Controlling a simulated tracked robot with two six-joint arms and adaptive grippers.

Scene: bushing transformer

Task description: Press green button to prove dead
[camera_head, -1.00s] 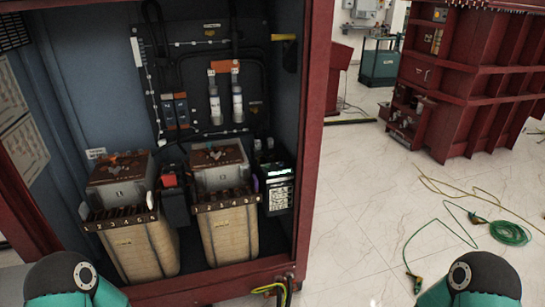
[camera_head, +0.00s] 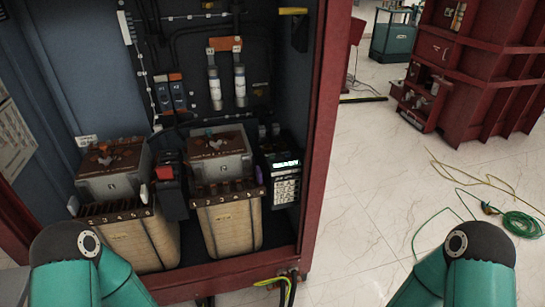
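No green button can be made out from here. A black device (camera_head: 285,178) with a small lit display and rows of pale keys stands at the right inside the open cabinet, beside the right transformer block. My teal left arm rises at the lower left and my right arm at the lower right. Only their upper links show, and neither gripper is in the picture.
The red-framed cabinet (camera_head: 325,110) holds two tan coil blocks, the left one (camera_head: 140,238) and the right one (camera_head: 230,225). Green cable (camera_head: 521,224) lies on the floor at the right. A red tank (camera_head: 490,75) stands behind it.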

